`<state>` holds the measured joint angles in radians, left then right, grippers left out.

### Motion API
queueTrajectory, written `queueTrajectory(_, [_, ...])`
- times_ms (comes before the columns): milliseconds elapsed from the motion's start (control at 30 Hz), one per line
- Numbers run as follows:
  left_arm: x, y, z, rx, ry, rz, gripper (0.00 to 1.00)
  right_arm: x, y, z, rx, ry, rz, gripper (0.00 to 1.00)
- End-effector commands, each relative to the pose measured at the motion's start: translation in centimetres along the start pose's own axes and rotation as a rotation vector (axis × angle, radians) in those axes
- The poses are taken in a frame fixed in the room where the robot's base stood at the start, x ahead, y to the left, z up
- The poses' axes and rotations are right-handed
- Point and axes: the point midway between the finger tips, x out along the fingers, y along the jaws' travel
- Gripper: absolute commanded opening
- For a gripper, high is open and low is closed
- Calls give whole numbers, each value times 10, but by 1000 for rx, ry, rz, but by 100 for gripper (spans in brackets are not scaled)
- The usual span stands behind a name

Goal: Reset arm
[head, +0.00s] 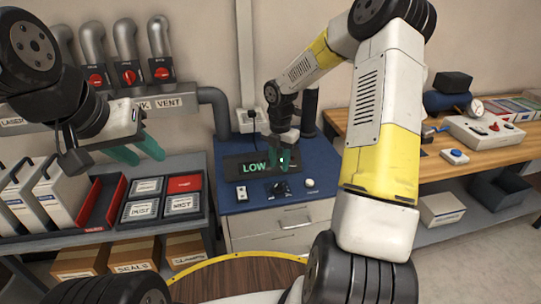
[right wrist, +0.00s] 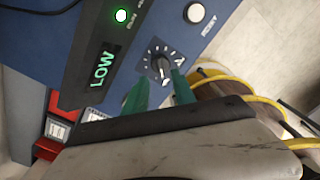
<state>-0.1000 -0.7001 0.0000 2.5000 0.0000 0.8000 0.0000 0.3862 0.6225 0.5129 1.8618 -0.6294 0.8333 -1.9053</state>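My right gripper (right wrist: 159,80) is open, with two green fingers apart. In the right wrist view a dark dial knob (right wrist: 160,64) with white tick marks lies just past and between the fingertips; I cannot tell if they touch it. In the head view the right gripper (head: 281,164) hangs over the control panel (head: 233,165), partly covering its green "LOW" display (head: 253,168). The display also shows in the right wrist view (right wrist: 102,68), beside a lit green lamp (right wrist: 121,15). My left gripper (head: 137,152) is open and empty, above the left shelf.
A white button (right wrist: 195,13) sits beside the dial. The panel stands on a blue-topped cabinet (head: 320,170). At left, a grey shelf (head: 195,168) holds binders and labelled cases. Red-valved pipes (head: 128,74) are behind. A wooden bench (head: 450,155) with devices is at right.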

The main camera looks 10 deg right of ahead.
Motion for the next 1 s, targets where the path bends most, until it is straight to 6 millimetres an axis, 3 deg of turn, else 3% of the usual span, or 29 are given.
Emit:
queueTrajectory(233, [0,0,0,0,0,0,36,-4,-1,-1,15,-6,0,32])
queueTrajectory(367, [0,0,0,0,0,0,36,-31,-8,-7,140,-41,4,32])
queueTrajectory(700, [0,0,0,0,0,0,36,-155,-60,-64,932,-139,156,32])
queueTrajectory(1000, [0,0,0,0,0,0,36,-225,-113,-138,1683,30,420,32])
